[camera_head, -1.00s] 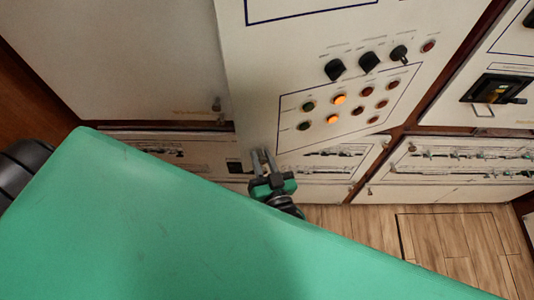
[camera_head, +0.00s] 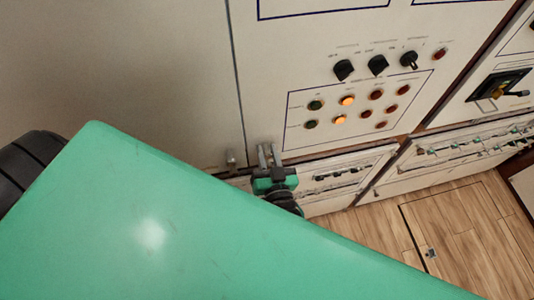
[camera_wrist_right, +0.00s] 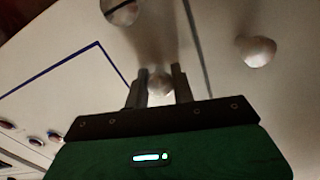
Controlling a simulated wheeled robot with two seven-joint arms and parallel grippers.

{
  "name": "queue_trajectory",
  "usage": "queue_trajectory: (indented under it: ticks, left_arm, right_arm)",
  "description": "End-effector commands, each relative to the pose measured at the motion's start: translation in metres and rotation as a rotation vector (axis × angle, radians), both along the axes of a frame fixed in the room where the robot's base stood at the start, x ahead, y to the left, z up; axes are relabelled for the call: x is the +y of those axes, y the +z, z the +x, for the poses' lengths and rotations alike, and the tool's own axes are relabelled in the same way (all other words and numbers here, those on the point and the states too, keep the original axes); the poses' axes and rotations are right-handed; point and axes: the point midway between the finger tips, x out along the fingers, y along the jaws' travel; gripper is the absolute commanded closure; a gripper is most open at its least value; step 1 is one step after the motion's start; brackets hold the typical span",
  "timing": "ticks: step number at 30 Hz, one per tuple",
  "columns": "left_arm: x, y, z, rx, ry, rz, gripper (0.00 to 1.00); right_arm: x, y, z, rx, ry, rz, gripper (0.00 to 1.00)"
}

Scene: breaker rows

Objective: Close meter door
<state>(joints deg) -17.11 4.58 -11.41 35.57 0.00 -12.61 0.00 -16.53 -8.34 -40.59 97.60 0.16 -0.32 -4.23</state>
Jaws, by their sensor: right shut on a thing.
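The meter door (camera_head: 330,35) is the pale panel with black rotary switches and red, green and orange lamps. It looks nearly flush with the plain panel to its left, with a thin dark seam between them. My right gripper (camera_head: 269,153) is at the door's lower left corner. In the right wrist view my right gripper (camera_wrist_right: 159,86) has its fingers on either side of a small round knob (camera_wrist_right: 159,82) and is shut on it. In the head view the fingers hide this knob. My left gripper is not in view.
A plain pale panel (camera_head: 150,60) with a small knob (camera_head: 231,158) stands left of the door. Lower breaker panels (camera_head: 340,175) lie below, and a panel with a black handle (camera_head: 497,90) is at right. Wooden floor (camera_head: 450,225) is clear at lower right. My green bodywork hides the lower left.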

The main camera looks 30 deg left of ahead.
Motion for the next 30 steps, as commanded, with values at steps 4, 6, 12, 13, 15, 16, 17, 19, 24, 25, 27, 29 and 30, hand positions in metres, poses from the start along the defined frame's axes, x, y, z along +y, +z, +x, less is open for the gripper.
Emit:
queue_trajectory:
  ticks: [4,6,12,13,15,16,17,19,24,25,27,29,30]
  left_arm:
    - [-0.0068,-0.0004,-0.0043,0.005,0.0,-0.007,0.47]
    - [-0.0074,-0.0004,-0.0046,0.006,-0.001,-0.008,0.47]
    - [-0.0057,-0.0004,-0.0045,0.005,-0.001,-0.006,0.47]
    - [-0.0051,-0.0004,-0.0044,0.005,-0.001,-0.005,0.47]
    - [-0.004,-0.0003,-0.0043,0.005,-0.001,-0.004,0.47]
    - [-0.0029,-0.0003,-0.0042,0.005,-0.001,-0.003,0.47]
    - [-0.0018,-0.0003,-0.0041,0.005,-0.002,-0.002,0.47]
    - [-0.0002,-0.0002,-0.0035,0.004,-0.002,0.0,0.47]
    - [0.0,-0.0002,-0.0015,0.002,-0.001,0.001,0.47]
    - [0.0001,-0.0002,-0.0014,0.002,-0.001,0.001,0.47]
    - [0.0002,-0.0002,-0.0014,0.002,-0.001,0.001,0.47]
    - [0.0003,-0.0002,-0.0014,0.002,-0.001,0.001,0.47]
    - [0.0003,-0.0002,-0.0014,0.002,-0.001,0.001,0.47]
  right_arm:
    - [0.0022,0.0026,0.0014,-0.003,0.0,0.005,1.0]
    - [0.0023,0.003,0.0017,-0.004,0.0,0.005,1.0]
    - [0.0024,0.0044,0.0025,-0.006,-0.001,0.007,1.0]
    - [0.0024,0.0046,0.0026,-0.006,-0.001,0.007,0.71]
    - [0.0023,0.0047,0.0026,-0.007,-0.001,0.008,0.58]
    - [0.0023,0.0047,0.0026,-0.007,-0.001,0.008,0.53]
    - [0.0024,0.0047,0.0026,-0.007,-0.001,0.008,0.53]
    - [0.0029,0.0048,0.0023,-0.005,0.0,0.008,0.53]
    - [0.0035,0.005,0.0018,-0.005,0.001,0.009,0.53]
    - [0.0037,0.0051,0.0017,-0.005,0.001,0.009,0.53]
    - [0.0038,0.0052,0.0016,-0.005,0.001,0.009,0.53]
    - [0.004,0.0052,0.0015,-0.005,0.002,0.009,0.53]
    - [0.004,0.0052,0.0014,-0.005,0.002,0.009,0.53]
